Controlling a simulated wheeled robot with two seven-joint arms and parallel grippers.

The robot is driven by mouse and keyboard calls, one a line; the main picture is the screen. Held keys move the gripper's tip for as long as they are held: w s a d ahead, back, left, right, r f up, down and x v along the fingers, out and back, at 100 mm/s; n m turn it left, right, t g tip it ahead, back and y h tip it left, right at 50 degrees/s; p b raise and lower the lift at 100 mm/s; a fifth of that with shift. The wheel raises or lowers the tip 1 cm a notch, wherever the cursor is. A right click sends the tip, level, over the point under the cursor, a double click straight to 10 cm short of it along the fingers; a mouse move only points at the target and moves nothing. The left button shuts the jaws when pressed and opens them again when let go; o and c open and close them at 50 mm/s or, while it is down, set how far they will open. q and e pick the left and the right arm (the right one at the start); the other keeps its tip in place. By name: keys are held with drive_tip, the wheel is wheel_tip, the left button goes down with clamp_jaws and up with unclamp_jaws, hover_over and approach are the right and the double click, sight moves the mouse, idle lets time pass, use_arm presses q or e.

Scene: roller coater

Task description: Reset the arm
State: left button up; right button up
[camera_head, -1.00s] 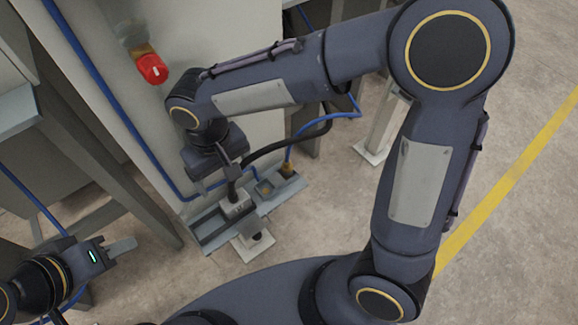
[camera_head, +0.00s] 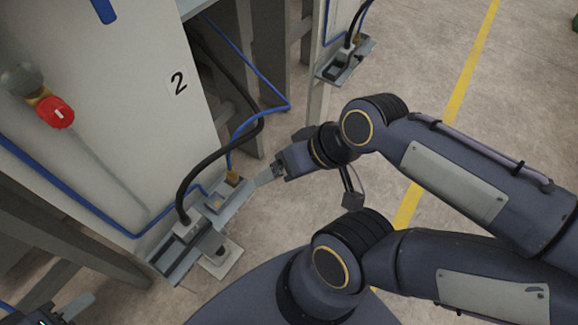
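My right arm comes in from the right, and its gripper (camera_head: 264,176) is beside the metal bracket, seen nearly edge-on. I see nothing held in it, but I cannot tell its opening. My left gripper (camera_head: 77,307) is at the bottom left corner, partly cut off. Its fingers show as one grey shape and I see nothing in them. A grey plug (camera_head: 187,229) on a thick black cable (camera_head: 205,155) sits at the bracket (camera_head: 170,262) on the foot of the cabinet.
The white cabinet (camera_head: 120,130) marked 2 carries a red valve knob (camera_head: 57,113). A blue hose (camera_head: 262,112) meets a brass fitting (camera_head: 232,178) near the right gripper. A second bracket (camera_head: 345,62) stands farther back. The floor (camera_head: 430,60) at upper right is open.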

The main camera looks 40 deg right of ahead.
drive_tip(key=shift+s, duration=0.1)
use_arm(q)
wheel_tip(320, 180, up, 20)
drive_tip(key=p, duration=1.9)
drive_tip(key=shift+f, duration=0.25)
use_arm(e)
wheel_tip(320, 180, up, 20)
drive_tip(key=shift+f, duration=0.25)
